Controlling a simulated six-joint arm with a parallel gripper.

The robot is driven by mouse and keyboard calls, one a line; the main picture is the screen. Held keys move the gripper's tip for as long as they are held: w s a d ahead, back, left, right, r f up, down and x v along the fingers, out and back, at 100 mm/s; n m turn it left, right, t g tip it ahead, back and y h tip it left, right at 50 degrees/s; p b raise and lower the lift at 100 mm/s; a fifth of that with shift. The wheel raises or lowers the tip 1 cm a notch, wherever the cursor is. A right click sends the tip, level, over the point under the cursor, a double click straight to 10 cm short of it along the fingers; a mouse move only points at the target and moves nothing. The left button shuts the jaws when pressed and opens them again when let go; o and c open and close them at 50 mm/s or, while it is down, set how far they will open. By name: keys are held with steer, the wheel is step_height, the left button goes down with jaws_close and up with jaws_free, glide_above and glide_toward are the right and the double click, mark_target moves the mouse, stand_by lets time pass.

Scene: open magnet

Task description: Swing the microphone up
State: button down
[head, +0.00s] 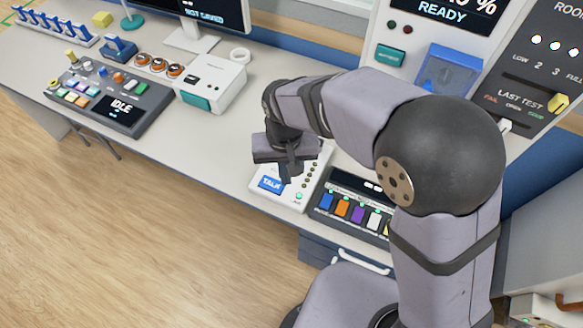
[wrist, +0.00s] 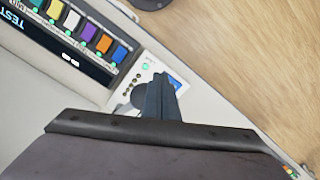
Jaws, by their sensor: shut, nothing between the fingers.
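My gripper (head: 289,177) points down over the white intercom box (head: 271,198) with the blue TALK button (head: 270,184). Its fingers are together and empty, and they also show in the wrist view (wrist: 161,84). The intercom box is partly covered by the fingers in the wrist view (wrist: 153,69). A dark round part (wrist: 143,97) shows beside the fingers there; I cannot tell whether it is the microphone. No microphone can be clearly made out in the head view, where my gripper and arm hide part of the box.
Right of the intercom is a panel of coloured switches (head: 343,208), also in the wrist view (wrist: 86,33). A white device (head: 211,84) and a grey control console (head: 111,97) stand to the left. The desk between console and intercom is clear (head: 215,141). A tall READY panel stands behind.

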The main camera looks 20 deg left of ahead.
steer(key=shift+f, duration=0.15)
steer(key=shift+f+b, duration=0.95)
steer(key=shift+f, duration=0.6)
steer(key=shift+w+r, duration=0.1)
steer(key=shift+r, duration=0.1)
steer(key=shift+w+r+p, duration=1.45)
steer(key=shift+r+p, duration=0.25)
steer(key=shift+p, duration=0.2)
steer(key=shift+w, duration=0.1)
steer(key=shift+w+r, duration=0.1)
